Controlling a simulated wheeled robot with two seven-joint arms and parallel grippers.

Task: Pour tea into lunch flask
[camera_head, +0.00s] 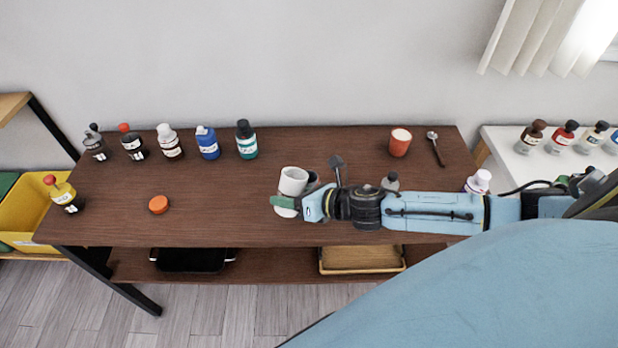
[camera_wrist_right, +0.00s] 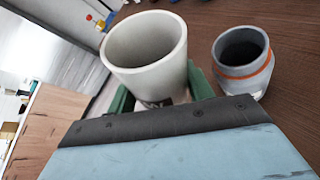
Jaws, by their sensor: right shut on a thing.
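A white cup (camera_head: 293,181) stands out near the middle front of the brown table, and it fills the left half of the right wrist view (camera_wrist_right: 146,55). My right gripper (camera_head: 288,202) is shut on the cup, with a green finger on each side of it. The cup is roughly upright; I cannot tell whether it touches the table. No liquid shows inside it. The grey lunch flask (camera_wrist_right: 241,75) with an orange band is open and upright just beside the cup, apart from it. In the head view the cup and arm partly hide the flask (camera_head: 312,178). My left gripper is not in view.
An orange lid (camera_head: 158,204) lies on the table (camera_head: 220,210) at left. Several bottles line the back left, including a green one (camera_head: 246,139). An orange cup (camera_head: 400,142) and a dark spoon (camera_head: 436,150) are at the back right. A grey-topped bottle (camera_head: 390,181) is behind my forearm.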

